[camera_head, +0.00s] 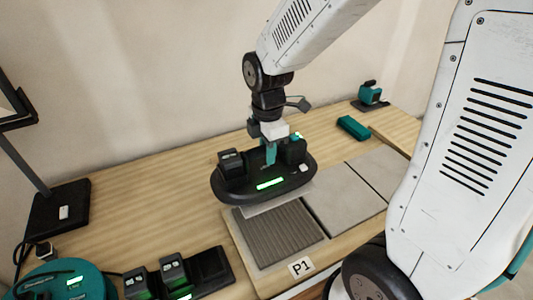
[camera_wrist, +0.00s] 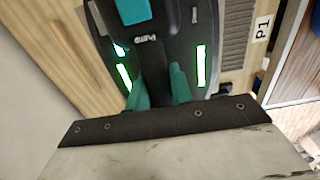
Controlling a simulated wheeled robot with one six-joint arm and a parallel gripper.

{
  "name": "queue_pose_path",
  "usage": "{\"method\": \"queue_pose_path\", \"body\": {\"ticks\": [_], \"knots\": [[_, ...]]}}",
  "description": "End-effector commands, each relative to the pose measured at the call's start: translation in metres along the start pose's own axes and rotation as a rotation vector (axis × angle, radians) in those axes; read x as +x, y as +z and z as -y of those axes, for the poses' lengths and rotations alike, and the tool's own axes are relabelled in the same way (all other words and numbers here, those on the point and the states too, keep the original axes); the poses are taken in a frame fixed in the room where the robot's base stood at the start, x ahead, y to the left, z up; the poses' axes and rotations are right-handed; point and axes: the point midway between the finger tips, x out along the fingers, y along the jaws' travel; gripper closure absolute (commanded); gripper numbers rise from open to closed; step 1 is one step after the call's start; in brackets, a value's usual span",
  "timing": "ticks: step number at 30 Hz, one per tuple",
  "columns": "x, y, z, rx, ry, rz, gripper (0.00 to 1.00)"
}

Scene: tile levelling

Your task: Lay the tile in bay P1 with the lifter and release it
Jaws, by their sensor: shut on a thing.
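My gripper (camera_head: 268,152) is shut on the handle of the lifter (camera_head: 240,187), a black oval device with green lights and a dark box on top. In the wrist view the teal fingers (camera_wrist: 160,88) close on the lifter (camera_wrist: 175,40). A pale tile (camera_head: 268,205) hangs flat under the lifter; its edge shows below the lifter's rim and most of it is hidden. The lifter and tile are above the back part of bay P1 (camera_head: 275,238), whose ridged grey bed is exposed at the front. The P1 label (camera_head: 301,267) is at its front edge.
Laid grey tiles (camera_head: 345,198) lie to the right of the bay. A charger with dark batteries (camera_head: 172,275) and a teal round device (camera_head: 70,282) stand front left. A teal block (camera_head: 353,128) and a teal tool (camera_head: 370,93) lie at the back right.

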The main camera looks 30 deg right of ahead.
Motion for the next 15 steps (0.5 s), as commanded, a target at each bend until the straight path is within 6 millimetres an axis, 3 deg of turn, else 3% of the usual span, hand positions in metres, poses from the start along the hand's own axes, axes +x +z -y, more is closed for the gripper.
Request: {"method": "queue_pose_path", "body": {"ticks": [15], "knots": [[-0.027,0.0,-0.001,0.0,0.004,0.0,1.0]]}}
